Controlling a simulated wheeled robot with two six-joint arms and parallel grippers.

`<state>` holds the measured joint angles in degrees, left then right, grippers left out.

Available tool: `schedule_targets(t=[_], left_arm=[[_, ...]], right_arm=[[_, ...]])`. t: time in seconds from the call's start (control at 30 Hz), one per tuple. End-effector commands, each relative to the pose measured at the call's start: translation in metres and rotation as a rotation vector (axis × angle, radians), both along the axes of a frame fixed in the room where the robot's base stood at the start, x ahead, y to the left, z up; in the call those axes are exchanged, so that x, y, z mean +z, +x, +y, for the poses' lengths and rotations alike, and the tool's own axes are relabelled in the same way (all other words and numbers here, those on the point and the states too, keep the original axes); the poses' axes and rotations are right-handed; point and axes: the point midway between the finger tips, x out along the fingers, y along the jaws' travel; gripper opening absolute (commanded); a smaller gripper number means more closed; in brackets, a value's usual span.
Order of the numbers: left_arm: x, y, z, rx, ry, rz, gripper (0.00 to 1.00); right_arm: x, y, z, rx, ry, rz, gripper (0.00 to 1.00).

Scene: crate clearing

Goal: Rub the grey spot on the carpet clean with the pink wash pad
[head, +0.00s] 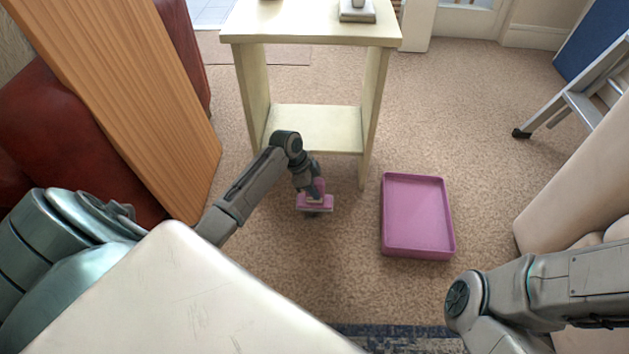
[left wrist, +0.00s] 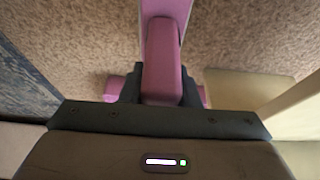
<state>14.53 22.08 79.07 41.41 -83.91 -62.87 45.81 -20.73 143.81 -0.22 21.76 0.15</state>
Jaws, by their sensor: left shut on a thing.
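The pink wash pad (head: 315,206) is near the carpet in front of the small cream table. Its paler lower edge faces the carpet; I cannot tell if it touches. My left gripper (head: 312,191) reaches down from above and is shut on the pad's pink grip. In the left wrist view the pink grip (left wrist: 163,65) sits between the dark fingers of the left gripper (left wrist: 162,88). I can make out no grey spot on the beige speckled carpet (head: 330,265); the pad and arm hide some of it. My right gripper is out of view; only its arm shows at lower right.
The cream table (head: 310,27) with a low shelf stands just behind the pad. A pink tray (head: 418,240), empty, lies to the right. A wooden board (head: 130,85) leans at left by a red seat (head: 60,130). A stepladder (head: 580,100) stands at right.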

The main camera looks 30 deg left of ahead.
Motion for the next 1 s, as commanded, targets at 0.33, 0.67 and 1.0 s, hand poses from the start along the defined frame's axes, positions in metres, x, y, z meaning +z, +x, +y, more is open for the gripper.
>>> schedule_targets(t=[0.33, 0.67, 1.0], left_arm=[[-0.040, 0.000, -0.001, -0.001, -0.002, 0.001, 0.00], [-0.058, 0.000, 0.000, -0.001, -0.001, -0.001, 0.00], [-0.063, 0.000, 0.000, 0.000, 0.000, 0.001, 0.00]], right_arm=[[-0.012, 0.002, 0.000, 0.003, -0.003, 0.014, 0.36], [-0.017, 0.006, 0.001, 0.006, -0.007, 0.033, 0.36], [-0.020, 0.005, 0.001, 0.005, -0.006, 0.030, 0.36]])
